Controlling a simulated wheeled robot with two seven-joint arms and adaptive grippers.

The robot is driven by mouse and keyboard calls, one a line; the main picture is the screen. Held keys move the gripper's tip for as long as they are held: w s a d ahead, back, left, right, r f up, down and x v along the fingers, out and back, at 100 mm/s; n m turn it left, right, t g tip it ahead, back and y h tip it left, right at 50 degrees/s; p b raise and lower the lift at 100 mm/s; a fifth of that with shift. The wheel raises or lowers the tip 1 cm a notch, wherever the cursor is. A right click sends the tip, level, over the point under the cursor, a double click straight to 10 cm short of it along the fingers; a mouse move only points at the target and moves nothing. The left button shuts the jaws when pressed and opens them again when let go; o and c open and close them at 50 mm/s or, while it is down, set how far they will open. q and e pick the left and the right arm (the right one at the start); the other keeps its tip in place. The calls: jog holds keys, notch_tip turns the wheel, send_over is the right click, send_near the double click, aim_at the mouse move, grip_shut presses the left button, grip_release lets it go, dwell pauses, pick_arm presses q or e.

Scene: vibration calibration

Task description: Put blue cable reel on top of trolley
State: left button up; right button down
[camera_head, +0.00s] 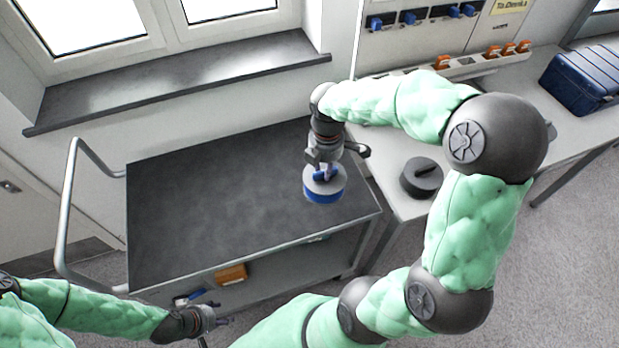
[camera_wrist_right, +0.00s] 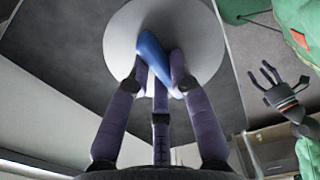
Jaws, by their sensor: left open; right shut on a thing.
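The blue cable reel (camera_head: 325,190) has a grey top face and a blue handle, and it is at the right part of the trolley's dark top (camera_head: 205,200) in the head view. My right gripper (camera_head: 324,170) is above the reel, shut on its handle. In the right wrist view the fingers (camera_wrist_right: 160,85) close around the blue handle, with the reel's pale disc (camera_wrist_right: 125,45) behind them. I cannot tell whether the reel touches the trolley top. My left gripper (camera_head: 212,318) is open and empty, low in front of the trolley.
A black round object (camera_head: 421,178) sits on the bench (camera_head: 400,200) right of the trolley. A blue case (camera_head: 583,80) stands further right. The trolley's lower shelf holds an orange-brown box (camera_head: 231,274). A metal handle (camera_head: 68,215) rises at its left end. Most of the trolley top is clear.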

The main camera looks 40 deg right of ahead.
aim_at(311, 169)
jog(key=w+f, duration=0.1)
jog(key=f, duration=0.1)
jog(key=w+f+b, duration=0.1)
jog(key=w, duration=0.1)
jog(key=w+f+b, duration=0.1)
jog(key=w+f, duration=0.1)
jog(key=shift+a+f, duration=0.25)
jog(key=shift+f, duration=0.1)
jog(key=shift+w+f+b, duration=0.2)
jog(key=shift+f+b, duration=0.65)
jog(key=shift+f, duration=0.8)
jog(key=shift+f, duration=0.15)
jog(key=c, duration=1.1)
grip_release()
notch_tip(311, 169, up, 12)
jog(key=p, duration=0.4)
